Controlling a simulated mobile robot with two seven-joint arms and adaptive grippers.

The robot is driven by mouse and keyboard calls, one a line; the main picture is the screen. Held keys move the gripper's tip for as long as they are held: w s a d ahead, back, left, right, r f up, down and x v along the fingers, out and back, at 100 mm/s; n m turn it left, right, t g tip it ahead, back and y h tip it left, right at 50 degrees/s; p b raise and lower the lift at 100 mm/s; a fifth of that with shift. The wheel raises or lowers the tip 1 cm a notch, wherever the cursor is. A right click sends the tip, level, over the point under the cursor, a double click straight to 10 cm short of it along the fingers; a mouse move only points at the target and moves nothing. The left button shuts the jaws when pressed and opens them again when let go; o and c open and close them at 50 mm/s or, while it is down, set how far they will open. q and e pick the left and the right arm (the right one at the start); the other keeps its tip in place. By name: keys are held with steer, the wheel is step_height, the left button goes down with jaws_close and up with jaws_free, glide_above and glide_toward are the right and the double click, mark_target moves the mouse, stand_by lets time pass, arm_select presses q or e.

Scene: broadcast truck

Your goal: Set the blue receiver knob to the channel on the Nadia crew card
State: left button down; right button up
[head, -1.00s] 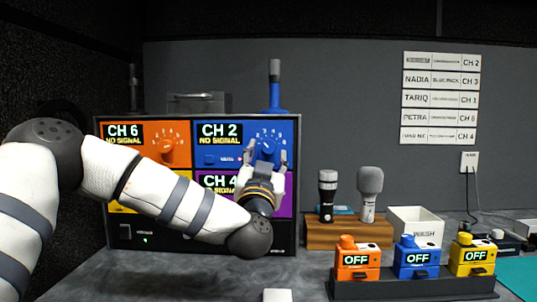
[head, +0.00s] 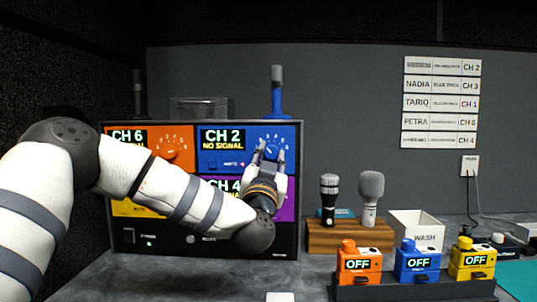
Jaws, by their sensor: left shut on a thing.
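The blue receiver panel (head: 222,164) is at the upper right of the receiver rack and its display reads CH 2, NO SIGNAL. Its round blue knob (head: 272,148) is at the panel's right side. My left gripper (head: 270,153) is at this knob, shut on it, and its fingers partly hide it. The Nadia crew card (head: 443,85) hangs on the back wall, second from the top, and reads CH 3. My right gripper is not in view.
The orange panel (head: 130,140) shows CH 6; the yellow and purple panels (head: 288,198) are partly behind my arm. Microphones stand on a wooden block (head: 345,237). A white WASH bin (head: 400,222) and a tray of transmitters (head: 415,288) reading OFF stand to the right.

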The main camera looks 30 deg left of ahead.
arm_select(q)
steer(key=m+p, duration=0.1)
steer(key=r+m+h+p, duration=0.1)
steer(key=shift+s+r+m, duration=0.1)
steer(key=shift+s+m, duration=0.1)
steer(key=shift+m, duration=0.2)
steer(key=shift+w+a+f+m+h, duration=0.15)
steer(key=shift+f+m+h, duration=0.35)
steer(key=shift+m, duration=0.4)
steer(key=shift+m+h, duration=0.8)
steer(key=shift+m, duration=0.4)
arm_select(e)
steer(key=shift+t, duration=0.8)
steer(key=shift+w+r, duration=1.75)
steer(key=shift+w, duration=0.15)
arm_select(q)
steer(key=shift+m, duration=0.3)
steer(key=c, duration=1.2)
jaws_free()
steer(key=shift+c, duration=0.2)
steer(key=v, duration=1.2)
